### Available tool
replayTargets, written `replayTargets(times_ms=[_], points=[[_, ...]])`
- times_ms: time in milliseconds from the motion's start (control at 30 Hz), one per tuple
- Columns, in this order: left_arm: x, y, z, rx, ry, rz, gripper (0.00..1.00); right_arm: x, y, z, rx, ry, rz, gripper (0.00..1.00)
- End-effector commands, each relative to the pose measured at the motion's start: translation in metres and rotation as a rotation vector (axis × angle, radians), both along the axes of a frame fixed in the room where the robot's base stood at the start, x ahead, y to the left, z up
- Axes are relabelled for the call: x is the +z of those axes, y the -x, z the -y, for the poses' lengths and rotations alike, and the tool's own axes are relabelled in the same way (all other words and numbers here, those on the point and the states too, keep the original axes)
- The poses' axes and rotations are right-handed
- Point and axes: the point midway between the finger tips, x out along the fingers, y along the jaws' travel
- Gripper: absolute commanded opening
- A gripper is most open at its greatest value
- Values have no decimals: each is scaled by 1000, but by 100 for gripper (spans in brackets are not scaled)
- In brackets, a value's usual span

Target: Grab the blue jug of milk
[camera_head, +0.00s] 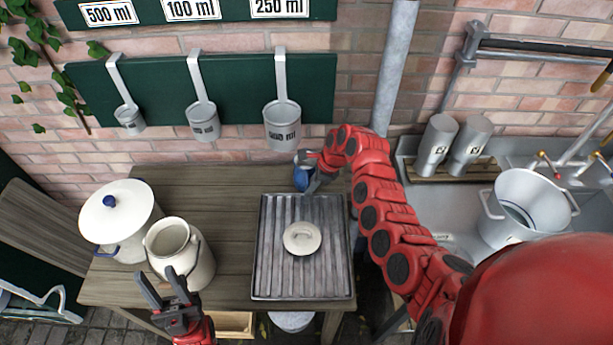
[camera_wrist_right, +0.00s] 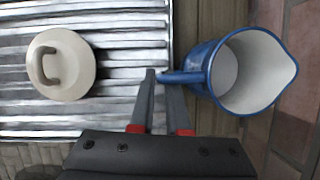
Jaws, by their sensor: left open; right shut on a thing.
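The blue jug (camera_head: 302,178) stands on the wooden table near the wall, just behind the ribbed metal tray. In the right wrist view the jug (camera_wrist_right: 250,72) is blue outside and white inside, and its inside looks empty or pale; I cannot tell if milk is in it. My right gripper (camera_head: 314,180) reaches it from the right and is shut on its handle, which shows between the fingertips in the wrist view (camera_wrist_right: 166,82). My left gripper (camera_head: 168,298) is open and empty at the table's front, by the cream milk churn (camera_head: 172,248).
The ribbed metal tray (camera_head: 262,272) bears a round cream lid (camera_head: 302,238). A white lidded pot (camera_head: 118,215) stands at the table's left. Measuring ladles (camera_head: 282,122) hang on the wall above. A sink with a large metal pot (camera_head: 528,208) is at right.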

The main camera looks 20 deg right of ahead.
Motion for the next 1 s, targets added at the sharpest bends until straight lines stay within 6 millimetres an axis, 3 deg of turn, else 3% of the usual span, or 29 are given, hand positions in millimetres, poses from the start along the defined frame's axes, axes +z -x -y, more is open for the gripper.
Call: replayTargets(times_ms=[667,1000], points=[[-6,0,0,0,0,0,43,8,1,7,0,1,7,0],[-19,0,0,0,0,0,43,25,12,33,-4,0,8,0]])
